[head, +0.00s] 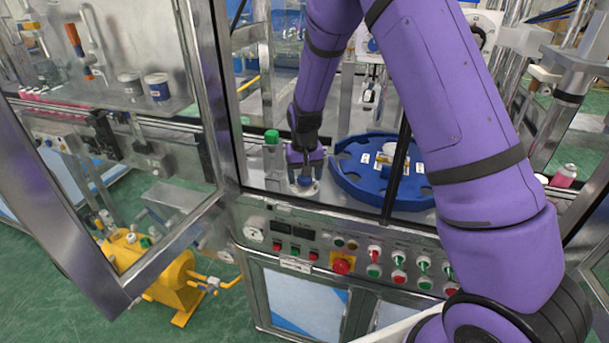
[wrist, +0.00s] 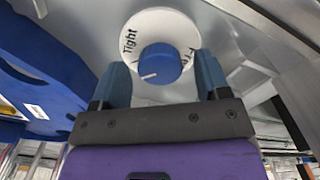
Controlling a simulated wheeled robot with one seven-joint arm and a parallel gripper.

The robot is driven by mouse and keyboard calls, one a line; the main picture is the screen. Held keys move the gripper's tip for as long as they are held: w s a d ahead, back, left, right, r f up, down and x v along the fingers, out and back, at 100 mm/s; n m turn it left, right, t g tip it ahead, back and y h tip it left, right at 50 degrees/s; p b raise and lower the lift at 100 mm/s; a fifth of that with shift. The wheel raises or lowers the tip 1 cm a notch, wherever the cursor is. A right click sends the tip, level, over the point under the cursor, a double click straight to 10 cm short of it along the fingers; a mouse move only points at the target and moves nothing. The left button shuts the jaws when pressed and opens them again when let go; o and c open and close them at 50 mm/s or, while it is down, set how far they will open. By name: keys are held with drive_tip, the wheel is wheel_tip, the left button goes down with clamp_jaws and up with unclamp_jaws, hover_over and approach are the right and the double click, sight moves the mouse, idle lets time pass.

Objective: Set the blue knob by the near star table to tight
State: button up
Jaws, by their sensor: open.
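The blue knob (wrist: 160,65) sits on a round white dial (wrist: 150,22) in the wrist view. The dial reads "Tight" at its upper left; a second label at the right is partly hidden. The knob's white mark points left and slightly down in the picture, below the "Tight" word. My gripper (wrist: 161,68) is open, with one finger on each side of the knob; I cannot tell whether they touch it. In the head view my gripper (head: 305,158) is over the knob (head: 304,181), just left of the blue star table (head: 350,185).
A green-capped block (head: 271,137) stands left of my gripper. A metal post and glass edge (head: 397,165) cross in front of the star table. A panel of buttons (head: 345,255) lies below. An open glass door (head: 205,95) is at the left.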

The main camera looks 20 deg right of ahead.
sight(305, 177)
wheel_tip(305, 177, up, 11)
drive_tip(key=shift+f, duration=0.15)
idle(0.7)
